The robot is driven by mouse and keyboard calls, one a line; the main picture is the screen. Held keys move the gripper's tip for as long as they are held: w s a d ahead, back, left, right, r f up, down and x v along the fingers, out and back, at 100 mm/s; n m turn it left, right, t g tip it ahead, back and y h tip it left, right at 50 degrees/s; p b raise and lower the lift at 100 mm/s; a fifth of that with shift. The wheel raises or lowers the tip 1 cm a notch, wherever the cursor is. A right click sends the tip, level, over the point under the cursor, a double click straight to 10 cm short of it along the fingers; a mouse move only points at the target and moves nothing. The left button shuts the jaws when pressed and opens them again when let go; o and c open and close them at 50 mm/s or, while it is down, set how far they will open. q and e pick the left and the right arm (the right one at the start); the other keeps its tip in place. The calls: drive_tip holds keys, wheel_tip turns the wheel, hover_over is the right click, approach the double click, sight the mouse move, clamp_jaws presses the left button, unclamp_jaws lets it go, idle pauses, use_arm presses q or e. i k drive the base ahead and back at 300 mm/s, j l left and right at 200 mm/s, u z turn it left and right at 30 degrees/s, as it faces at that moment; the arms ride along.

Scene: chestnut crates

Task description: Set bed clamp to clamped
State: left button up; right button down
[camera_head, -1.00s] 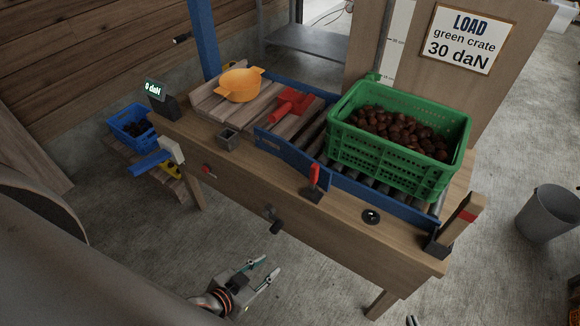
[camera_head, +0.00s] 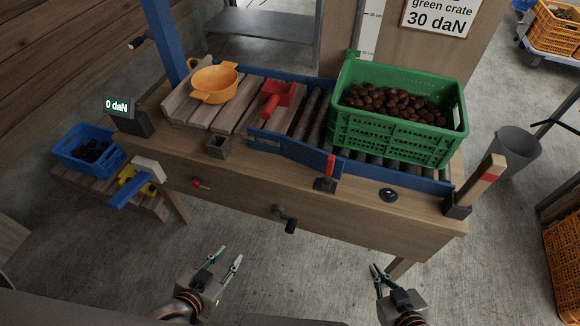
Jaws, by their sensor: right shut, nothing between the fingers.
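A small upright lever with a red handle (camera_head: 329,167) stands on a dark base at the front edge of the wooden bench (camera_head: 240,192), beside the blue rail. A wooden lever with a red band (camera_head: 486,178) leans from a black bracket at the bench's right end. No label shows which one is the bed clamp. My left gripper (camera_head: 229,260) is open and empty, low in front of the bench. My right gripper (camera_head: 376,268) is shut and empty, below the bench's right half. Both are apart from the levers.
A green crate (camera_head: 390,138) of chestnuts sits on the rollers. A black crank (camera_head: 286,219) and red knob (camera_head: 200,183) jut from the bench front. A grey bin (camera_head: 516,150) stands right.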

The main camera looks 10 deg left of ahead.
sight(331, 161)
drive_tip(key=j, duration=0.95)
drive_tip(key=k+j+z, duration=0.1)
drive_tip(key=j+z, duration=0.15)
drive_tip(key=j, duration=0.15)
drive_tip(key=k+j+z, duration=0.2)
drive_tip(key=j, duration=0.15)
drive_tip(key=i, duration=0.1)
